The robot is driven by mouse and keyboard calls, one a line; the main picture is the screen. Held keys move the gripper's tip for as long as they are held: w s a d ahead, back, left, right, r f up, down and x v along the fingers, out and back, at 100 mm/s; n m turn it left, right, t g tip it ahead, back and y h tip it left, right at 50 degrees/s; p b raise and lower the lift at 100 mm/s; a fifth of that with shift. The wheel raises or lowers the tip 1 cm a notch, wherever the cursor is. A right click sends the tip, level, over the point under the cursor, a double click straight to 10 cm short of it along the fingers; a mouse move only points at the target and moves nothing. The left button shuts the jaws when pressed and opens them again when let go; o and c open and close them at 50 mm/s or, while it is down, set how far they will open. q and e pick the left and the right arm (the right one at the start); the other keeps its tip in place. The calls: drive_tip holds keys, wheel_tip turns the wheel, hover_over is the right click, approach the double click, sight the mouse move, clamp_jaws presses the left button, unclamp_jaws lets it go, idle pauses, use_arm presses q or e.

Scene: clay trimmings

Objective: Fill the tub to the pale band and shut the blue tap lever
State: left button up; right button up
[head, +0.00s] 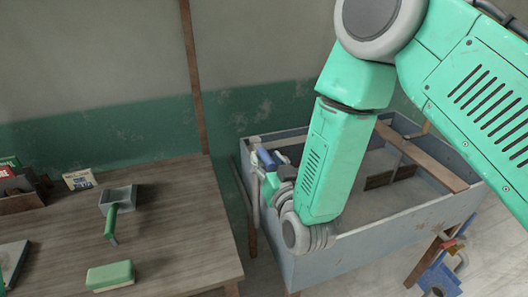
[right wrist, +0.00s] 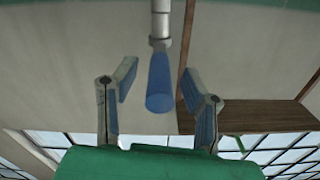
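The tub (head: 385,243) is a large grey-blue trough at the right of the head view. Its inside is partly hidden by my right arm, and I cannot make out the pale band or a clear water level. The blue tap lever (head: 265,158) is at the tub's left corner, by a pale pipe. In the right wrist view the lever (right wrist: 160,85) hangs from a metal stem between the fingers of my right gripper (right wrist: 158,88), with gaps on both sides. That gripper (head: 280,167) is open beside the lever. My left gripper is out of view.
A wooden plank (head: 425,160) lies across the tub. A wooden table (head: 165,225) at the left bears a dustpan-like scoop with a green handle (head: 112,220), a green block (head: 110,275) and a small box (head: 79,179). A blue object (head: 440,280) lies on the floor at right.

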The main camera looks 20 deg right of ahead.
drive_tip(key=shift+w, duration=0.95)
drive_tip(key=shift+c, duration=0.3)
clamp_jaws()
